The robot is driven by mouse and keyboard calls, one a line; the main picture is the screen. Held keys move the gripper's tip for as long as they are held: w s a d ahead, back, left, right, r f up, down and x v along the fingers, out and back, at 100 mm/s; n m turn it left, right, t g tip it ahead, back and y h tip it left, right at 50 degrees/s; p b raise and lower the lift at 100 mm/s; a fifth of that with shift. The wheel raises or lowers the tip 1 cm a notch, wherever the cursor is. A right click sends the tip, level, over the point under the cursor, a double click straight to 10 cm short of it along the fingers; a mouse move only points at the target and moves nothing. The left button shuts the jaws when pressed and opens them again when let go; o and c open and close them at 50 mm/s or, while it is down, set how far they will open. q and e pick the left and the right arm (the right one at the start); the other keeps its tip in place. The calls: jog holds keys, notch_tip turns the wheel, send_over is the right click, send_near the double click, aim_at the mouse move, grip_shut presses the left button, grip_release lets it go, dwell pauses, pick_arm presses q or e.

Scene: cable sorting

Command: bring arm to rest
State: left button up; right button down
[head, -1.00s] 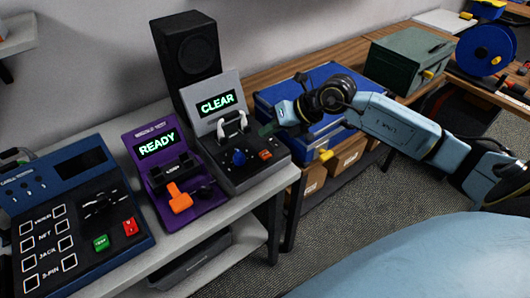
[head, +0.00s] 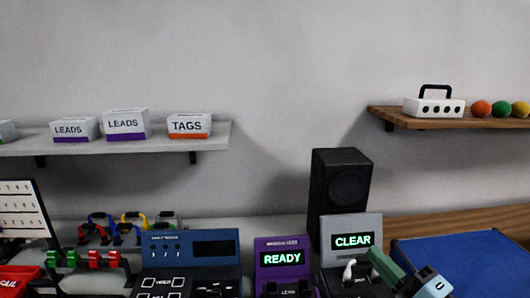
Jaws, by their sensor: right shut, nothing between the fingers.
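My right gripper (head: 379,261) shows at the lower right of the head view, with its dark green fingers shut and empty. Its pale blue wrist is cut off by the bottom edge. The fingertips overlap the right edge of the grey device with the CLEAR screen (head: 352,240); I cannot tell whether they touch it. My left gripper is not in view.
A purple device reading READY (head: 282,258) and a blue tester panel (head: 190,249) stand to the left. A black speaker (head: 339,190) stands behind. A blue case (head: 455,262) is at the right. Shelves with boxes (head: 126,122) hang above; the wall between is clear.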

jog(key=s+d+f+m+g+h, duration=0.3)
jog(key=s+d+f+m+h, duration=0.1)
jog(key=f+m+h, duration=0.4)
jog(key=s+d+f+m+g+h, duration=0.35)
jog(key=f+m+h, duration=0.2)
jog(key=m, duration=0.55)
jog(key=s+a+f+m+g+y, duration=0.1)
jog(key=s+a+f+g+y, duration=0.15)
jog(key=s+f+g, duration=0.4)
jog(key=s+a+f+m+g+y, duration=0.15)
jog(key=s+a+f, duration=0.25)
jog(key=s, duration=0.6)
notch_tip(320, 180, down, 24)
jog(key=s+r+n+g, duration=0.1)
jog(key=g, duration=0.1)
jog(key=s+d+f+g, duration=0.1)
jog(key=s+d+f, duration=0.1)
jog(key=s+f, duration=1.4)
jog(key=shift+s+d, duration=0.4)
